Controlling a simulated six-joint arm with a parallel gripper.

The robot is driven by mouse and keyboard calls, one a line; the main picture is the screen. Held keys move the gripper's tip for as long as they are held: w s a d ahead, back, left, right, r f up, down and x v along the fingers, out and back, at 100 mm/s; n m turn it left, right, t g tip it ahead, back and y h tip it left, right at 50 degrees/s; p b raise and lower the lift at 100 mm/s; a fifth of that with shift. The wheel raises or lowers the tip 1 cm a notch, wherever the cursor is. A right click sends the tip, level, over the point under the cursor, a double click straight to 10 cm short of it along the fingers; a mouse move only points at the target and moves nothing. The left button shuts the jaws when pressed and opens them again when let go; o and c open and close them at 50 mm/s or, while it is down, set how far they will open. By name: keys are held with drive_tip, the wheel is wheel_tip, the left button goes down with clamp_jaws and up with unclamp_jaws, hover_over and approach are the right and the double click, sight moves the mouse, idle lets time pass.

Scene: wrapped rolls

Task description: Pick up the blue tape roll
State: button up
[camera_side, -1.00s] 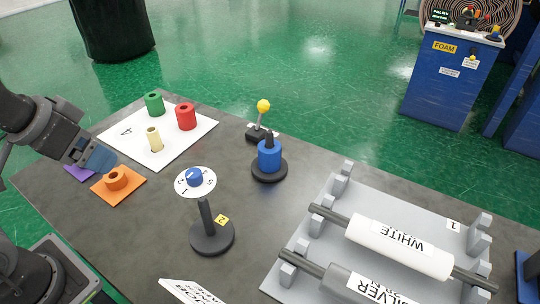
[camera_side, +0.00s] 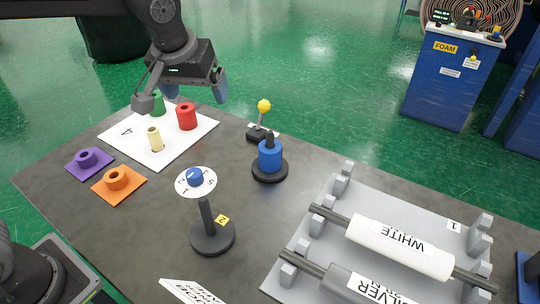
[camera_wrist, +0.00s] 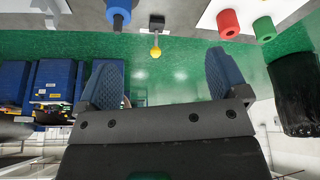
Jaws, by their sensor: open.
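The blue tape roll (camera_side: 270,155) sits upright around a dark post on a round black base (camera_side: 270,172) near the table's back edge. It also shows at the top of the wrist view (camera_wrist: 119,14). My gripper (camera_side: 186,98) is up in the air over the white sheet, left of the blue roll and apart from it. In the wrist view my gripper (camera_wrist: 163,80) has its two blue-padded fingers wide apart with nothing between them.
A yellow-knobbed lever (camera_side: 263,118) stands just behind the blue roll. Red (camera_side: 186,116), green (camera_side: 157,103) and cream (camera_side: 154,139) rolls stand on a white sheet (camera_side: 190,140). A numbered dial stand (camera_side: 207,226) is in front. A grey rack (camera_side: 380,225) holds white and silver rolls.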

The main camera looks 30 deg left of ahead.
sight(270, 139)
drive_tip(key=w+d+f+n+y, duration=0.1)
drive_tip(key=w+d+f+n, duration=0.2)
drive_tip(key=w+d+f, duration=0.7)
drive_tip(key=w+a+f, duration=0.1)
drive_tip(key=w+f, duration=0.1)
drive_tip(key=f, duration=0.1)
drive_tip(key=w+a+f, duration=0.1)
drive_tip(key=f, duration=0.1)
drive_tip(key=shift+w+a+f, duration=0.15)
drive_tip(key=shift+a, duration=0.15)
drive_tip(key=shift+s+x, duration=0.2)
drive_tip(key=shift+x, duration=2.5)
drive_tip(key=shift+d+f, duration=0.1)
drive_tip(key=c, duration=1)
drive_tip(key=shift+c, duration=0.5)
